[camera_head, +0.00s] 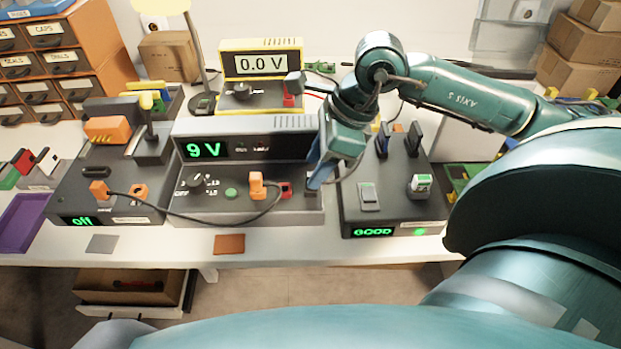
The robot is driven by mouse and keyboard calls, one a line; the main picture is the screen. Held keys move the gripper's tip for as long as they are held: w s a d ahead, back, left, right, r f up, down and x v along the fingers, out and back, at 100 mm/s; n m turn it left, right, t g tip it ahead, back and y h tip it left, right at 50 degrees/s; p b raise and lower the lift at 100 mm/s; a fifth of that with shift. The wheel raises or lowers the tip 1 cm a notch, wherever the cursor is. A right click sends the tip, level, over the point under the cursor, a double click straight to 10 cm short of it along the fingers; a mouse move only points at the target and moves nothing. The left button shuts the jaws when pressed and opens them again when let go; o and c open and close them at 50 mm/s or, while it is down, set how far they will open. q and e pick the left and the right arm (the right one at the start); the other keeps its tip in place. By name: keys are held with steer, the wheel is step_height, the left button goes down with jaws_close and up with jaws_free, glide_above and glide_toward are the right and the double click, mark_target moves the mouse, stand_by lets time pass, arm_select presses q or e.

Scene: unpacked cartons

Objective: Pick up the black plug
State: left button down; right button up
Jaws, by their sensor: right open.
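My right gripper (318,172) is above the right end of the power unit (225,205), which shows 9 V. Its jaws are open, with a blue finger pointing down. A small dark block (311,191), which looks like the black plug, sits at the right end of the unit's front ledge, right below the fingertips. The gripper partly hides it, and I cannot tell whether the fingers touch it. My left gripper is not in view.
A tester reading GOOD (400,213) stands close on the right. A yellow meter (262,62) is behind. A lamp and drawers stand at back left.

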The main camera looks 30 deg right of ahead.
steer(key=shift+x, duration=0.9)
steer(key=shift+c, duration=0.2)
jaws_close()
